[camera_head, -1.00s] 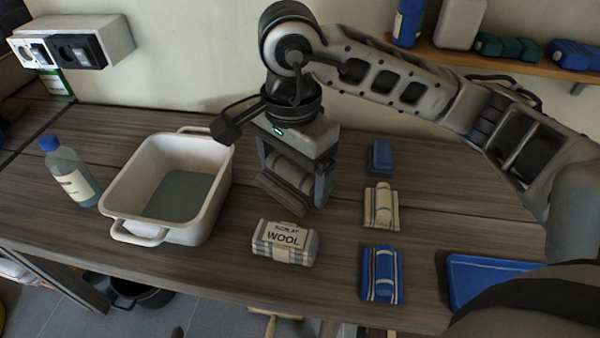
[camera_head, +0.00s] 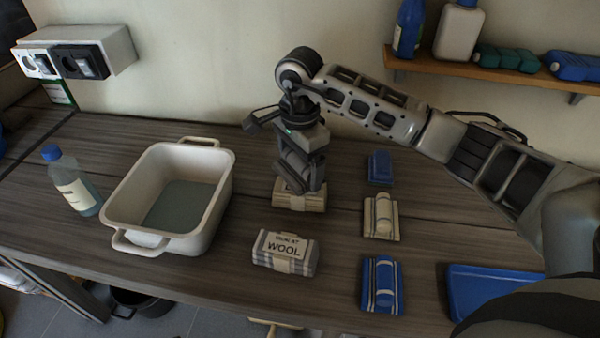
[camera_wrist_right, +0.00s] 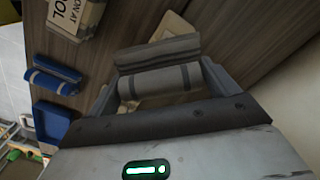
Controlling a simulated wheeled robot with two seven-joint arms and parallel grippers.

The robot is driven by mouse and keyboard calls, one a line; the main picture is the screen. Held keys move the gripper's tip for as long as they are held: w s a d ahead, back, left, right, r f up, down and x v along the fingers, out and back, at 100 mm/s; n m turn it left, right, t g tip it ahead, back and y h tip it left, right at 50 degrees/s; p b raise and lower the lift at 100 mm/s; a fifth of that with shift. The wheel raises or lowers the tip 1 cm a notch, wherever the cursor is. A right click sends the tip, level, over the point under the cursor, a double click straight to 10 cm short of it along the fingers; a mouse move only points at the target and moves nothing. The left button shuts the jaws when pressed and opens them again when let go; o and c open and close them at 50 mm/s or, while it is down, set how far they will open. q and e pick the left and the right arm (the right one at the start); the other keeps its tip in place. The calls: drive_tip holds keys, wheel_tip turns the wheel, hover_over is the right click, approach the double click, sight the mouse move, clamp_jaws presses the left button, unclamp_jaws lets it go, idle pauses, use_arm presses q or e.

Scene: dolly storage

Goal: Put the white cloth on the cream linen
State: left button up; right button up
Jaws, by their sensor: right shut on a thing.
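My right gripper (camera_head: 300,184) is shut on a folded, rolled cloth that looks grey-white with darker stripes. The cloth (camera_wrist_right: 160,80) lies between both fingers in the right wrist view; in the head view it is dark and partly hidden by the fingers. Directly below it on the table is a cream folded block (camera_head: 299,202), likely the cream linen, its top mostly covered by the gripper. Part of it shows past the cloth in the wrist view (camera_wrist_right: 172,27). I cannot tell whether the cloth touches it. My left gripper is out of view.
A grey striped bundle labelled WOOL (camera_head: 284,254) lies in front. To the right are a cream cloth (camera_head: 381,217), a blue striped cloth (camera_head: 382,286), a small blue block (camera_head: 380,168) and a blue tray (camera_head: 490,285). A white basin (camera_head: 125,200) and bottle (camera_head: 72,183) stand left.

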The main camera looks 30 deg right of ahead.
sight(300, 175)
drive_tip(key=shift+w+d+f, duration=0.2)
drive_tip(key=shift+w+f, duration=0.15)
drive_tip(key=shift+f, duration=1.6)
drive_tip(key=shift+f, duration=0.1)
drive_tip(key=o, duration=0.8)
wheel_tip(300, 175, up, 12)
drive_tip(key=shift+r, duration=0.15)
